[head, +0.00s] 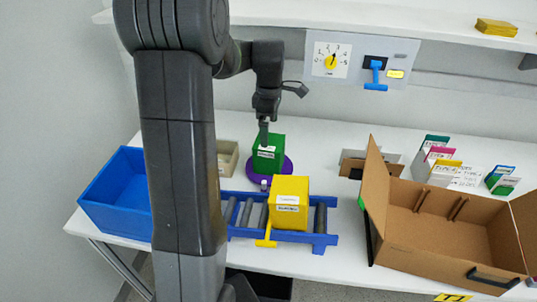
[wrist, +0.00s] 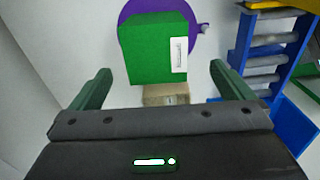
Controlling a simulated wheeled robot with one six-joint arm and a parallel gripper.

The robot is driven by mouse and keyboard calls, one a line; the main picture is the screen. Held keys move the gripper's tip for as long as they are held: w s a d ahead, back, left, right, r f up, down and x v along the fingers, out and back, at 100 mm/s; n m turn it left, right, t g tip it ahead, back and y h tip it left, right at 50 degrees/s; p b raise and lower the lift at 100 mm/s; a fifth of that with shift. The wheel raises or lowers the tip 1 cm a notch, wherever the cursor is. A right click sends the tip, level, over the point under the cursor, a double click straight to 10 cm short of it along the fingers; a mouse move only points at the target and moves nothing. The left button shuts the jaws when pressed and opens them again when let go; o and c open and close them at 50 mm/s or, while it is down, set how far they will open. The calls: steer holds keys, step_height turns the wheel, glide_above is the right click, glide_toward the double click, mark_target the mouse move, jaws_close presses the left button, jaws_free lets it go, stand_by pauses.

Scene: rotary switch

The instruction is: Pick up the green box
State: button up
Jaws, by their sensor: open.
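The green box (head: 268,154) stands on a round purple disc (head: 287,170) behind the roller rack. It has a white label on one face. In the wrist view the green box (wrist: 152,48) lies ahead of the fingers and a little left of the middle between them, with the purple disc (wrist: 204,14) beyond it. My gripper (wrist: 162,80) is open and empty, one finger on each side of the view. In the head view my gripper (head: 264,135) points down at the box's upper left part. Whether a finger touches the box I cannot tell.
A yellow box (head: 289,198) stands on the blue roller rack (head: 320,240) in front. An open cardboard box (head: 440,225) fills the right. A switch panel (head: 361,60) hangs behind.

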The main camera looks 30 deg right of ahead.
mark_target(271, 143)
steer(key=f, duration=0.4)
steer(key=shift+s+d+f, duration=0.1)
steer(key=shift+d, duration=0.1)
steer(key=shift+w+f+p, duration=0.2)
steer(key=shift+f+p, duration=0.05)
steer(key=shift+f, duration=1.2)
steer(key=shift+w+f+p, duration=0.2)
steer(key=shift+f, duration=1.2)
steer(key=shift+r, duration=0.1)
steer(key=c, duration=1.3)
